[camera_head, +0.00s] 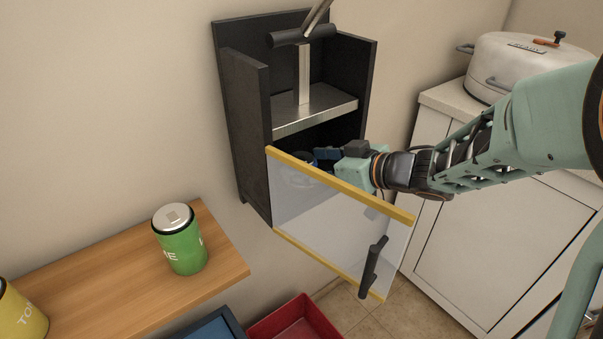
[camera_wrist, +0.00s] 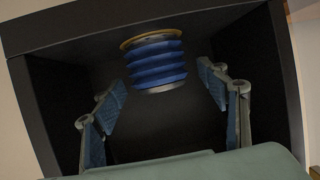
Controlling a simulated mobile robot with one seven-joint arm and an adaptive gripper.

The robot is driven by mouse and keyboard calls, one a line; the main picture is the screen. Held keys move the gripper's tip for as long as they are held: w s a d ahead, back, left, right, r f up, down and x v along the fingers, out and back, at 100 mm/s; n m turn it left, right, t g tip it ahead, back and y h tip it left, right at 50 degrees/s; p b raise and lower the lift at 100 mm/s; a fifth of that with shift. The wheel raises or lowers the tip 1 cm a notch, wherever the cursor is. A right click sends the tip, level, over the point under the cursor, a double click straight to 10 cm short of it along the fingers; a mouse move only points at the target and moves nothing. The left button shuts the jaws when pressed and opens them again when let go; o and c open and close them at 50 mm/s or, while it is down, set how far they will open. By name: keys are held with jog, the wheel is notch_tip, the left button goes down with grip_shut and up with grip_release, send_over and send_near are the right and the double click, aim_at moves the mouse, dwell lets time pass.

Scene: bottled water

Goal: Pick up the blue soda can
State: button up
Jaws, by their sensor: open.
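In the wrist view, a blue ribbed cylinder (camera_wrist: 157,65) with a gold-coloured rim is inside the dark cabinet compartment; it seems to be the blue soda can. My gripper (camera_wrist: 162,80) is open, with one blue-padded finger to each side of the cylinder and visible gaps between. The cylinder lies ahead, around the fingertips' depth; I cannot tell exactly how far. In the head view, my gripper (camera_head: 332,155) reaches into the lower compartment of the black cabinet (camera_head: 250,130) from the right. There the can is mostly hidden behind the door and my gripper.
The cabinet's clear, yellow-edged door (camera_head: 340,215) stands open just below and in front of my gripper. A metal shelf (camera_head: 315,112) is above. A green can (camera_head: 180,240) and yellow can (camera_head: 20,312) stand on the wooden shelf (camera_head: 100,270). A red bin (camera_head: 295,322) is below.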

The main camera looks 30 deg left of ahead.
jog(key=shift+x, duration=1.15)
jog(key=c, duration=1.1)
jog(key=shift+o, duration=0.2)
jog(key=shift+r, duration=0.1)
